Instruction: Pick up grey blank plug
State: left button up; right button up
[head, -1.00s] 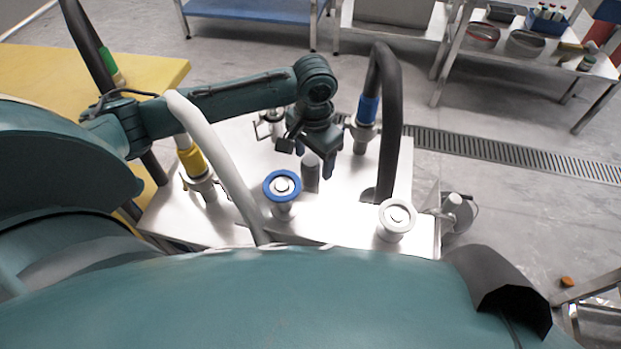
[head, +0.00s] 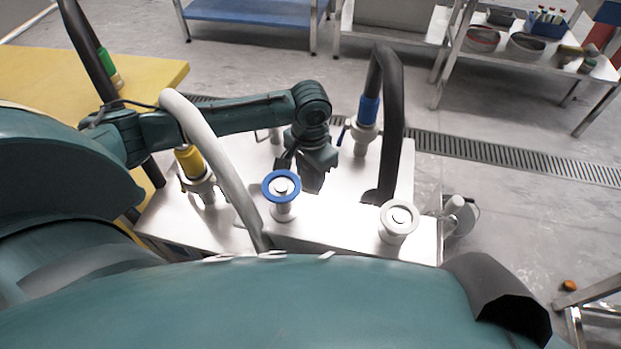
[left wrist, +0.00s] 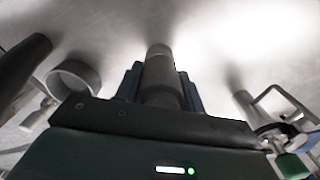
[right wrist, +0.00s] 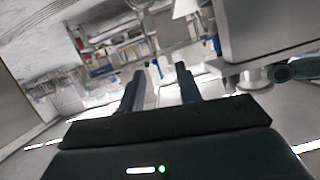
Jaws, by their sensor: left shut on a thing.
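The grey blank plug (left wrist: 160,75) is a plain grey cylinder between the fingers of my left gripper in the left wrist view. My left gripper (head: 313,182) is shut on it, over the white metal table top (head: 345,205). In the head view the gripper hides the plug, and I cannot tell whether it touches the table. My right gripper (right wrist: 160,85) is open and empty in the right wrist view, away from the plug.
A blue-ringed port (head: 281,187) and a white-capped port (head: 398,220) stand at the near side of the table. A black hose with a blue collar (head: 369,109) rises behind on the right.

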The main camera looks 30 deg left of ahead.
pick_arm(q)
jog(key=shift+r, duration=0.1)
jog(key=c, duration=0.7)
